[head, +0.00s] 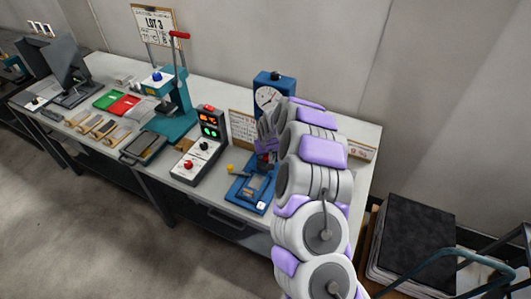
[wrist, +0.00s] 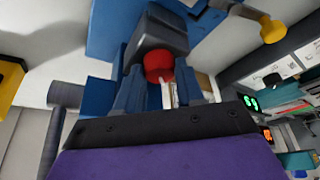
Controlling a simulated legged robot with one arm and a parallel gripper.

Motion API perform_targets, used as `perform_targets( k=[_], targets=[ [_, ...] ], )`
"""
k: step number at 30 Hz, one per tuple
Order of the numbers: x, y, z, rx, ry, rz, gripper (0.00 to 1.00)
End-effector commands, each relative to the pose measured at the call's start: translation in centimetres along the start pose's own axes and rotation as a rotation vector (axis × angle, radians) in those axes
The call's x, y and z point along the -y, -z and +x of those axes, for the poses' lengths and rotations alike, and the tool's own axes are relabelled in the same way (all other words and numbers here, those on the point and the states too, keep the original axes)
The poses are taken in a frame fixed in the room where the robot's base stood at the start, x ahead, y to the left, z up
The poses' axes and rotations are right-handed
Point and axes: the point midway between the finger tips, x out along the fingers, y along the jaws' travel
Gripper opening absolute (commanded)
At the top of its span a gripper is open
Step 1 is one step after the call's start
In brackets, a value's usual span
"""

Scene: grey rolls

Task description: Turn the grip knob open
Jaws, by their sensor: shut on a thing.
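My gripper (head: 266,152) reaches over the right end of the bench to a blue tester with a round dial (head: 268,96). In the wrist view my gripper (wrist: 158,82) is shut on a red, rounded piece, which looks like the grip knob (wrist: 158,66). The knob sits under a dark grey block (wrist: 160,35), with blue parts close on both sides. My arm hides the knob in the head view. How far it is turned cannot be told.
A lever with a yellow ball (head: 231,168) sticks out left of the tester's blue base (head: 246,192). A control box (head: 203,148) and a teal press (head: 178,115) stand farther left. A dark-topped stack (head: 415,235) is right of the bench. The floor in front is clear.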

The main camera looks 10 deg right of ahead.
Motion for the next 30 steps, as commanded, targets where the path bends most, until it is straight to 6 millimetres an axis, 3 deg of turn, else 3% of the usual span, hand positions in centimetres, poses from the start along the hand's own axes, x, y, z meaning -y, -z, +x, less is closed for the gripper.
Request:
perform_targets(
  k=[23,24,30],
  targets=[
    [-0.10,0.46,-0.14,-0.011,0.035,-0.090,0.07],
    [-0.09,0.46,-0.14,-0.011,0.035,-0.090,0.40],
    [-0.07,0.23,-0.12,-0.007,0.036,-0.089,0.59]
  ],
)
